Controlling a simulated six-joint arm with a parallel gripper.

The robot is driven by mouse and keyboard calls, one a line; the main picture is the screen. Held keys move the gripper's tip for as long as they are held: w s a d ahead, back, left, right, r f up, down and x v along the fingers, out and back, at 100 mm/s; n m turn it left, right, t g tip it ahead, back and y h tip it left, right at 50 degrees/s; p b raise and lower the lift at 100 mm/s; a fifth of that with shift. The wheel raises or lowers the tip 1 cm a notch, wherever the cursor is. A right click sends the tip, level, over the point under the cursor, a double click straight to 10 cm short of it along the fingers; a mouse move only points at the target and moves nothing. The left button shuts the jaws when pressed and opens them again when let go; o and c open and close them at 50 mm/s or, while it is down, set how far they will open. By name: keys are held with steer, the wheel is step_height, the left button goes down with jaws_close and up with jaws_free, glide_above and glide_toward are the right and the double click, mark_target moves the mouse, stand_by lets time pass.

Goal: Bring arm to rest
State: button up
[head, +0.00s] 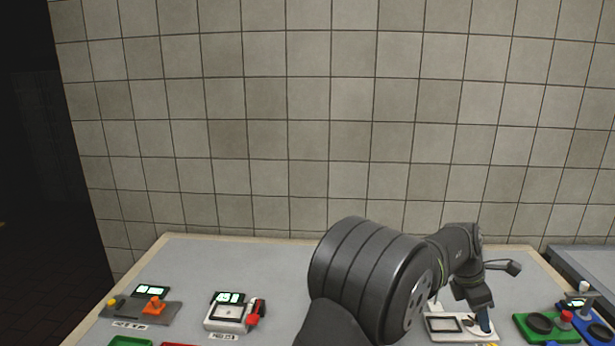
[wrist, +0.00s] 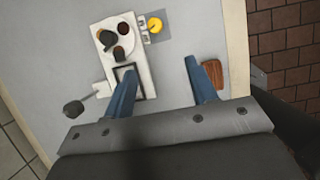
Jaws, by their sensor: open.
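My gripper (head: 484,318) hangs at the end of my bent arm, low on the right of the head view, over a white device on the table. In the wrist view my gripper (wrist: 160,68) has its two blue fingers spread wide apart, with nothing between them. The white device (wrist: 147,78) lies below and beyond the left finger, with a dark frame and several round brown and dark pieces on it. The left fingertip overlaps the dark frame in the picture; I cannot tell whether they touch.
The grey table (head: 280,262) also bears a grey device with an orange lever (head: 154,305), a white device with a red knob (head: 228,312) and a green device (head: 545,327). A tiled wall (head: 290,120) stands behind. A yellow piece (wrist: 155,25) and a brown block (wrist: 213,72) lie near the fingers.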

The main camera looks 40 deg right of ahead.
steer(key=w+d+f, duration=0.1)
steer(key=w+f, duration=0.1)
steer(key=w, duration=0.1)
steer(key=w+d+f, duration=0.1)
steer(key=w+f, duration=0.1)
steer(key=w+d+f, duration=0.1)
steer(key=w, duration=0.2)
steer(key=shift+w+f, duration=0.3)
steer(key=shift+f, duration=0.1)
steer(key=shift+w+d+f, duration=0.2)
steer(key=shift+w+f, duration=0.15)
steer(key=shift+f, duration=0.05)
steer(key=shift+r, duration=0.1)
steer(key=shift+s+r, duration=0.2)
steer(key=shift+s, duration=0.05)
steer(key=s+a+r, duration=0.3)
steer(key=s+a, duration=0.2)
steer(key=s, duration=0.3)
steer(key=s+a+r, duration=0.4)
steer(key=s+a, duration=0.1)
steer(key=s, duration=0.2)
steer(key=shift+s, duration=0.35)
